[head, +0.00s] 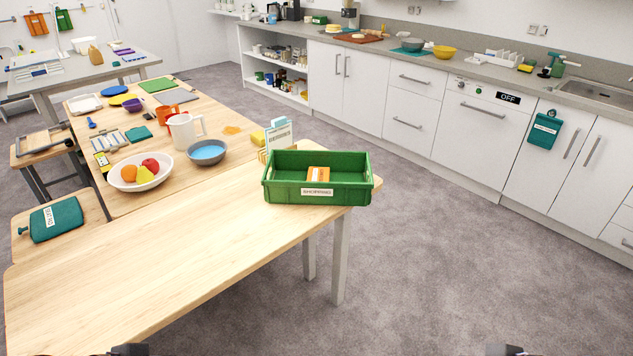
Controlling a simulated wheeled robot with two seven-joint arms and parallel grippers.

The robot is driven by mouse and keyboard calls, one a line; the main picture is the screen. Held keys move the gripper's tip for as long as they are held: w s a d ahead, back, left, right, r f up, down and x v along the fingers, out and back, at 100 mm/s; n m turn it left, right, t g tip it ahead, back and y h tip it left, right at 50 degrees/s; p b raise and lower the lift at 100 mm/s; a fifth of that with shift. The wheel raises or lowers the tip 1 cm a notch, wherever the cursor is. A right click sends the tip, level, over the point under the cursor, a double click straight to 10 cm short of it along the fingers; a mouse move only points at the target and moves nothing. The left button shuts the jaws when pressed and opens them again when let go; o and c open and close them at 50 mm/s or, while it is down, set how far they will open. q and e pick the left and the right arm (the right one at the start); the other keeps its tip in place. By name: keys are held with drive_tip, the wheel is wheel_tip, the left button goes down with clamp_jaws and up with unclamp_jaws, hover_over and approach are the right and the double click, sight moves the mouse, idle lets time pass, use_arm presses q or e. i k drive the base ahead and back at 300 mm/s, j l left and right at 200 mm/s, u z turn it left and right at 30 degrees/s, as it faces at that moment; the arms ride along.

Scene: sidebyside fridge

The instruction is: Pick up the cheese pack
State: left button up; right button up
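A small orange pack with a pale label (318,173), which looks like the cheese pack, lies inside the green crate marked SHOPPING (280,192). The crate's front wall partly hides it, and its label is too small to read. The crate stands at the right end of the near wooden table. The tip of my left gripper (128,349) just shows at the bottom left edge, and the tip of my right gripper (505,349) at the bottom right. Both are far from the crate, and their fingers are mostly cut off.
A white fruit bowl (122,182), a blue-grey bowl (207,153), a white jug (185,130) and a card holder (278,134) stand left of the crate. Open carpet (450,260) lies right of the table, before the white cabinets (465,143).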

sight(315, 173)
drive_tip(key=i+l+u, duration=0.1)
drive_tip(key=u, duration=0.9)
drive_tip(key=i+l+u, duration=0.25)
drive_tip(key=l, duration=0.15)
drive_tip(key=i+l+u, duration=0.1)
drive_tip(key=l+u, duration=0.45)
drive_tip(key=l, duration=0.3)
drive_tip(key=i+l, duration=0.1)
drive_tip(key=l, duration=0.6)
drive_tip(key=i+l, duration=0.15)
drive_tip(key=l, duration=0.2)
drive_tip(key=u, duration=0.05)
